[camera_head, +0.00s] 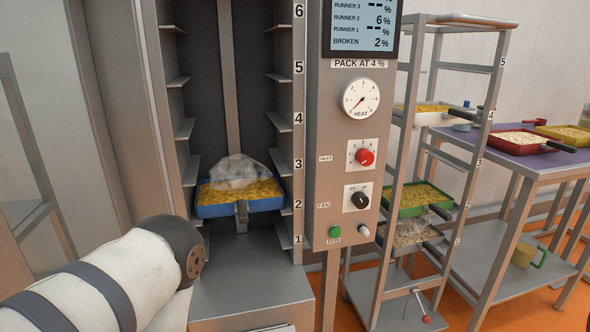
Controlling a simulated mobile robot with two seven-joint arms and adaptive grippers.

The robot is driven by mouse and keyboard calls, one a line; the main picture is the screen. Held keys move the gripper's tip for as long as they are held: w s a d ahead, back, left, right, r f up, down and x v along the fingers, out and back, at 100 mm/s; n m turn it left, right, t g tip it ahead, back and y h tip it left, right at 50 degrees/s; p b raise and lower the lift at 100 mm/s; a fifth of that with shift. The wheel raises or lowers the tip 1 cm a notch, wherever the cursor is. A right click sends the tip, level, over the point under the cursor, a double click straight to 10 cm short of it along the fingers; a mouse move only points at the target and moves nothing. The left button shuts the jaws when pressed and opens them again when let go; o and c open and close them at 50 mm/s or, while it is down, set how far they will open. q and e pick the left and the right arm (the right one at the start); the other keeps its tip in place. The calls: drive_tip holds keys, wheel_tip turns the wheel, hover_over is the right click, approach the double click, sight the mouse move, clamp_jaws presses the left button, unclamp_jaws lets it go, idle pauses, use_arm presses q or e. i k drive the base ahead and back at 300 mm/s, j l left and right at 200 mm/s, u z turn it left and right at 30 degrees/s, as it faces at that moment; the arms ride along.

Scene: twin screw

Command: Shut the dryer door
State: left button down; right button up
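The dryer cabinet (249,90) stands open in the middle of the head view, with numbered runners from 1 to 6 inside. A tall beige panel (110,110) at its left side looks like the door, swung open; its handle is not visible. A blue tray (240,208) of yellow pieces sits inside at about runner 2, with crumpled clear film on top and a dark handle pointing out. My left arm comes in from the lower left, in front of the panel's lower part; its gripper is not visible. My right gripper is not in view.
The control panel (345,150) with display, dials and a green button stands right of the opening. A rack (470,68) with several trays is further right, beside a purple-topped table (490,148). A frame (30,150) stands at far left.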

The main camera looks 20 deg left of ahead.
sight(104, 35)
drive_tip(key=k+j, duration=0.15)
drive_tip(key=j, duration=0.2)
drive_tip(key=k+j+z, duration=0.15)
drive_tip(key=j, duration=0.25)
drive_tip(key=k+j, duration=0.1)
drive_tip(key=j, duration=0.25)
drive_tip(key=k+j+z, duration=0.1)
drive_tip(key=j, duration=0.75)
drive_tip(key=k+j+z, duration=0.1)
drive_tip(key=j, duration=0.35)
drive_tip(key=k+j, duration=0.15)
drive_tip(key=j, duration=0.35)
drive_tip(key=j+z, duration=0.1)
drive_tip(key=j, duration=0.35)
drive_tip(key=k+j, duration=0.15)
drive_tip(key=j, duration=0.35)
drive_tip(key=z, duration=0.05)
